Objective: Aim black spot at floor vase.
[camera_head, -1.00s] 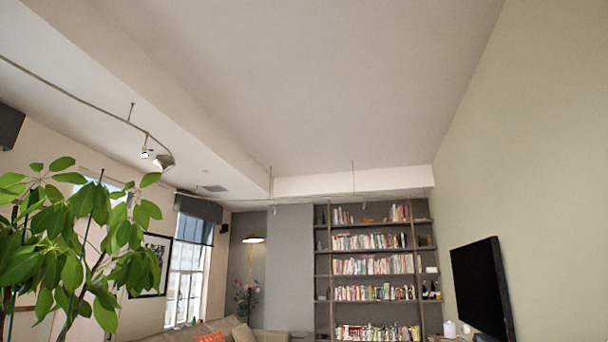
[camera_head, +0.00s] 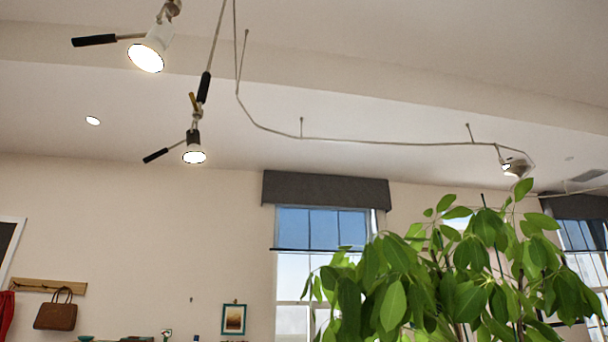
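A spot lamp with a dark, black-looking housing (camera_head: 193,137) hangs from the ceiling cable at the upper left. It is lit, its face points down, and a black rod handle (camera_head: 156,155) sticks out to its left. A larger white spot (camera_head: 158,38) hangs nearer at the top, also lit and with a black handle. A third, pale spot (camera_head: 515,165) hangs at the right end of the cable. No floor vase shows in this view. My gripper is not in view.
A leafy plant (camera_head: 460,270) fills the lower right. A window with a dark valance (camera_head: 325,190) is behind it. A brown bag (camera_head: 56,314) hangs from a wall rack (camera_head: 48,286) at lower left. The cable (camera_head: 380,142) runs along the ceiling.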

